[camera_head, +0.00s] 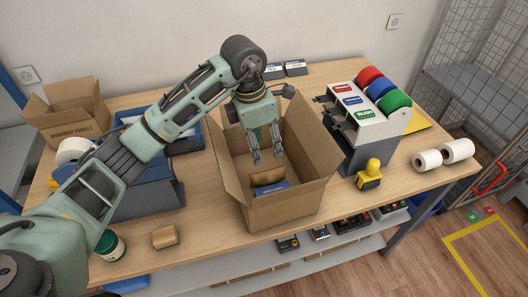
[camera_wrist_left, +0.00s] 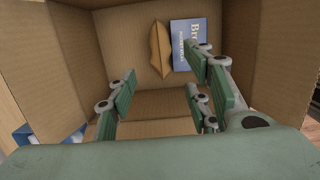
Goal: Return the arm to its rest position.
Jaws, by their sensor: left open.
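My left gripper (camera_head: 266,156) is open and empty, pointing down inside the open cardboard box (camera_head: 287,212) in the middle of the counter. In the left wrist view its fingers (camera_wrist_left: 160,95) are spread apart. On the box floor lie a blue book or box (camera_wrist_left: 187,44) with white lettering and a brown packet (camera_wrist_left: 159,50) beside it. The packet also shows in the head view (camera_head: 268,178), with the blue item (camera_head: 272,188) by it. The fingers look apart from both, above them. My right gripper is not in view.
A dispenser (camera_head: 365,115) with red, blue and green rolls stands right of the box. A yellow stamp-like tool (camera_head: 369,175) and white rolls (camera_head: 443,155) lie farther right. A smaller carton (camera_head: 72,113), blue bins (camera_head: 150,190), a green-lidded jar (camera_head: 109,244) and a sponge-like block (camera_head: 165,237) are left.

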